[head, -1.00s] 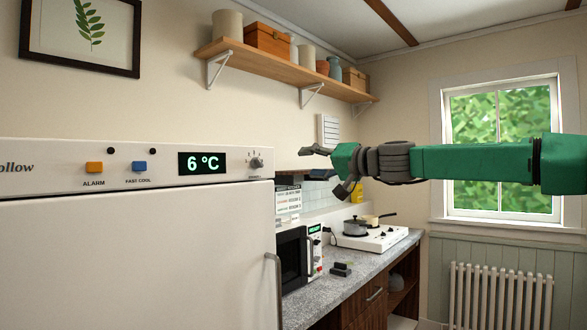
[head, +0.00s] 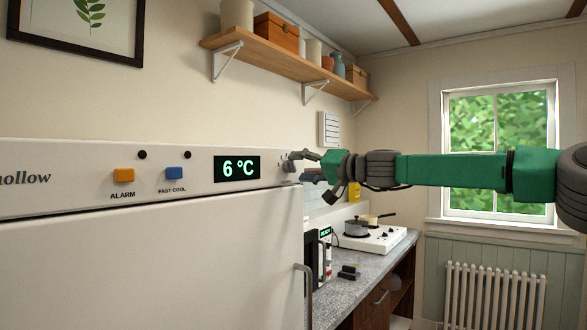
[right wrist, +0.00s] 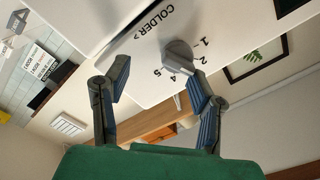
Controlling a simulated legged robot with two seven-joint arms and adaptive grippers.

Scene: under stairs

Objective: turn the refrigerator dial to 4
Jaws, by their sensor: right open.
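The white refrigerator (head: 150,250) fills the left of the head view. The grey dial (head: 287,166) sits at the right end of its control panel, partly covered by my right gripper (head: 310,176). In the right wrist view the dial (right wrist: 180,54) has the marks 1, 2, 4 and 5 and "COLDER >" around it; its pointer setting is unclear. The open right gripper (right wrist: 154,76) has the dial close to its right-hand fingertip; contact cannot be told. The display (head: 237,169) reads 6 °C. My left gripper is not in view.
An orange alarm button (head: 124,175) and a blue fast-cool button (head: 174,173) are on the same panel. A wooden shelf (head: 285,68) hangs above.

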